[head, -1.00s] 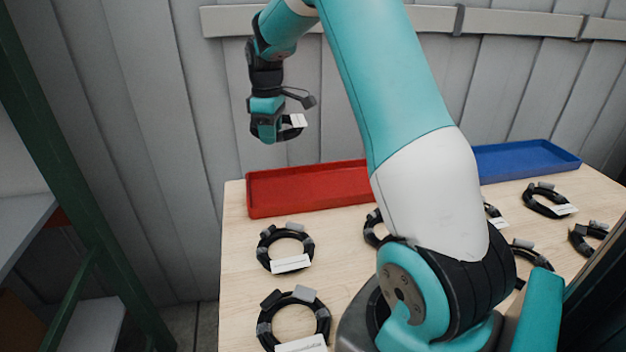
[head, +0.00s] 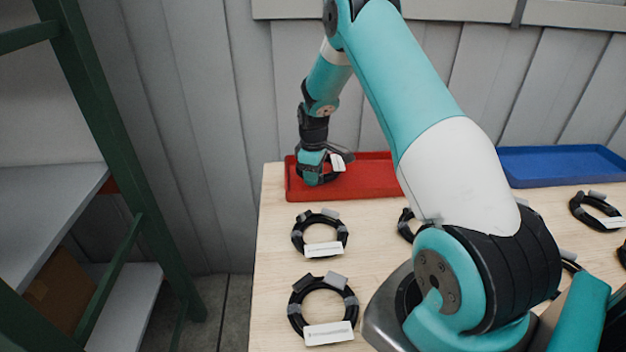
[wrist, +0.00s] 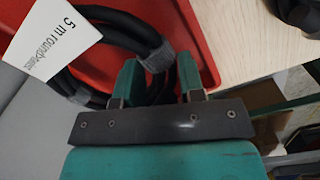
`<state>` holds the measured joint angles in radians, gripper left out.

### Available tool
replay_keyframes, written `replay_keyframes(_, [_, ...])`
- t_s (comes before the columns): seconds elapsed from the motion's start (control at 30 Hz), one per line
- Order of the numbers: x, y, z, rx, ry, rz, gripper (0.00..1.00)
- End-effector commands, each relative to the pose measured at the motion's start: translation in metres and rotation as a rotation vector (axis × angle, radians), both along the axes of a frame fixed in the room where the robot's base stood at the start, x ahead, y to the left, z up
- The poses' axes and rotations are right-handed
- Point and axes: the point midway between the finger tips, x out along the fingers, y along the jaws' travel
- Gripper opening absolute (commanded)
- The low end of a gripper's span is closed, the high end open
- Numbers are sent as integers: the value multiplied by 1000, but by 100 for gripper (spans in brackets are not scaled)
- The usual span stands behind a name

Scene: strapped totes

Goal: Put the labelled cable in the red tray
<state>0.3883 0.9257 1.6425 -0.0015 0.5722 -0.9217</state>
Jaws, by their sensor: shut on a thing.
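My gripper (wrist: 158,82) is shut on a coiled black cable (wrist: 120,22) with grey bands. The cable carries a white label (wrist: 52,38), whose readable part says "5 m round". The red tray (head: 372,178) lies at the back left of the table, partly hidden by my arm. In the head view my gripper (head: 318,178) is low over the tray's left end, with the cable's white label (head: 338,162) showing beside it. In the wrist view the red tray (wrist: 195,25) lies behind the cable. I cannot tell whether the cable touches the tray floor.
Several labelled black coils lie on the wooden table, including a middle-left coil (head: 320,234) and a front-left coil (head: 322,308). A blue tray (head: 562,166) is at the back right. A green-framed shelf (head: 110,165) stands left, and a panelled wall is behind.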

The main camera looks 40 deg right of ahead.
Motion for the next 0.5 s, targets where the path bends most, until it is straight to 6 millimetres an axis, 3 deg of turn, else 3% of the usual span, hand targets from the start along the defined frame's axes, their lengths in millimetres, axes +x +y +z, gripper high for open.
replay_keyframes(0.13, [0,1,-21,0,1,1,3])
replay_keyframes(0.5, [1,1,-27,0,-1,1,3])
